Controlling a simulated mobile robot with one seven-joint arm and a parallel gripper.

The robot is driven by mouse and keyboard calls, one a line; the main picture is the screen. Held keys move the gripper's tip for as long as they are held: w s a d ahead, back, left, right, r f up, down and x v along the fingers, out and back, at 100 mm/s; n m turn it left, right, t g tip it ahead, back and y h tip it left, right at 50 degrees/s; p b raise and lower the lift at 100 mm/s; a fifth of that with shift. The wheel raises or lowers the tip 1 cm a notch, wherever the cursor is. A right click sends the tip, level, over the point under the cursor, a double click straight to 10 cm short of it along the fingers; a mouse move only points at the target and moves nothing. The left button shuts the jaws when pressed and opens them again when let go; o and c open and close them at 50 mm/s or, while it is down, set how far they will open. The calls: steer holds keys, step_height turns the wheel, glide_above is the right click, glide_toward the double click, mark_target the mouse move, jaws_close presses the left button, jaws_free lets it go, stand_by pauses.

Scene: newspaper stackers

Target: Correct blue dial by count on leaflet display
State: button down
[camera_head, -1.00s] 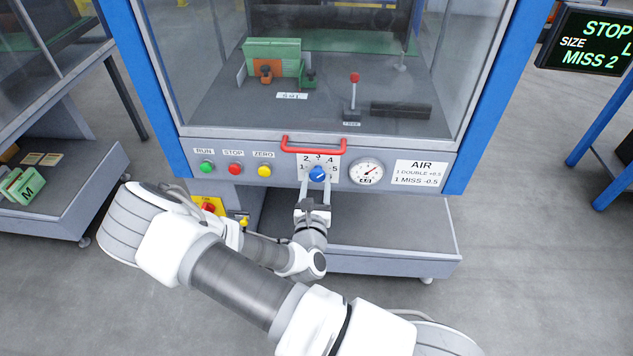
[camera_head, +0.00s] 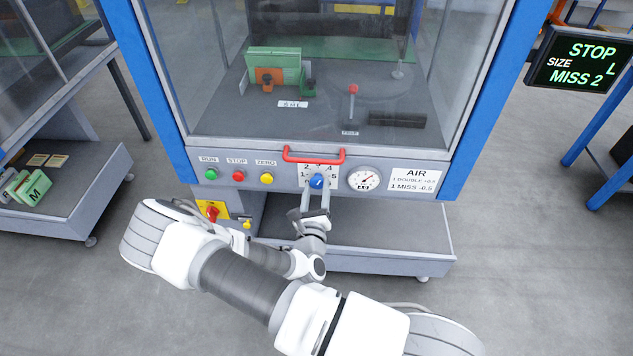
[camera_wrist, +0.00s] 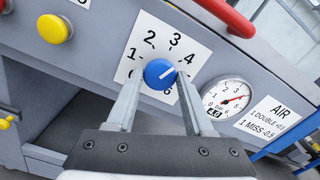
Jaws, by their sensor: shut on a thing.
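The blue dial (camera_head: 317,181) sits on the machine's front panel below a red handle. It shows larger in the wrist view (camera_wrist: 160,74), in the middle of a white plate numbered around it. Its white mark points up and right, about toward the 4. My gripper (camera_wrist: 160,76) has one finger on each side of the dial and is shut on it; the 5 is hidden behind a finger. The display (camera_head: 577,62) at the upper right reads STOP, SIZE L, MISS 2. The AIR label (camera_head: 413,180) reads 1 DOUBLE +0.5, 1 MISS -0.5.
A round gauge (camera_head: 364,179) with a readout that looks like 4.0 is right of the dial. Green (camera_head: 211,174), red (camera_head: 238,176) and yellow (camera_head: 266,178) buttons are to its left. The red handle (camera_head: 314,155) juts out just above. A grey shelf (camera_head: 380,243) lies below.

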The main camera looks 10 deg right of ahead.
steer(key=shift+n+p, duration=1.4)
steer(key=shift+n, duration=0.8)
steer(key=shift+c, duration=1.4)
jaws_free()
steer(key=shift+s, duration=0.1)
